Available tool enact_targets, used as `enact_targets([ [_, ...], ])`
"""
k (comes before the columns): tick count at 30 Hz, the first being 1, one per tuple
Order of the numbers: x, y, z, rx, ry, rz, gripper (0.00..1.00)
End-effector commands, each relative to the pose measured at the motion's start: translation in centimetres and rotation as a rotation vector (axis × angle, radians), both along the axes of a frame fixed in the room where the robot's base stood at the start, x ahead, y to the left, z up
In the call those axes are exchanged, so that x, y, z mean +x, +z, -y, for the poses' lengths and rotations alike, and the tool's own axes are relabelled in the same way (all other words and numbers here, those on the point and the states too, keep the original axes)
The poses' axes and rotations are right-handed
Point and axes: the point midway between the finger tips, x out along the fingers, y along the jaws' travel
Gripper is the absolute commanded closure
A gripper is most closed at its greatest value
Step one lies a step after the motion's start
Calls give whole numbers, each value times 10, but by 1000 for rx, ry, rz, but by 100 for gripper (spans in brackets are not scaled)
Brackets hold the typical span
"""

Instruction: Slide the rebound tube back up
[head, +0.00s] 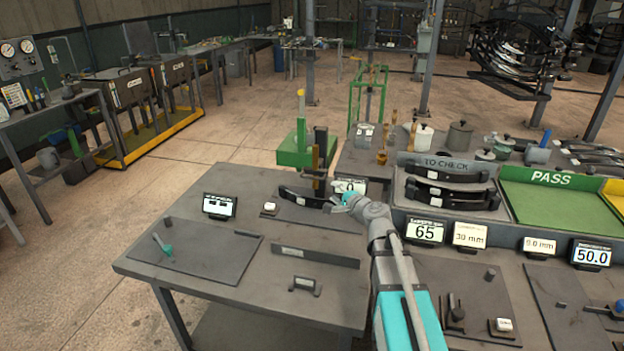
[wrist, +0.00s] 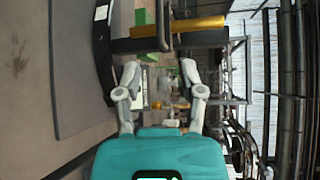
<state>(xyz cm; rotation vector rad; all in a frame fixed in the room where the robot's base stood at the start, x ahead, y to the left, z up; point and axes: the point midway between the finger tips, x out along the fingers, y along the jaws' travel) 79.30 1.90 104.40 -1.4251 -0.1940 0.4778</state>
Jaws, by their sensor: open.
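A dark upright post stands at the back of the near bench, with a brass-coloured tube (head: 315,160) along it. I take this to be the rebound tube; the label is not readable. In the wrist view the tube (wrist: 198,24) lies sideways near the top, beyond my fingertips. My gripper (head: 340,201) is low in front of the post, just to its right. In the wrist view my gripper (wrist: 160,74) has its fingers spread with nothing held between them. A dark curved leaf spring (head: 297,196) lies at the foot of the post, partly hidden by my gripper.
A display (head: 350,186) stands behind my gripper, another (head: 219,206) to the left. A flat bar (head: 315,257) and a plate with a teal-handled lever (head: 165,246) lie in front. The spring rack marked TO CHECK (head: 447,165) and a green PASS tray (head: 550,205) are right.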

Motion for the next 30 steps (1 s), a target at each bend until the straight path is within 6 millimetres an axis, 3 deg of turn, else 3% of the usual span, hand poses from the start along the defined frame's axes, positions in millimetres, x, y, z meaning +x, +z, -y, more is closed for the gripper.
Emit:
enact_targets([
  [11,19,-4,-8,-1,1,0,49],
  [30,101,-18,-48,-1,2,0,49],
])
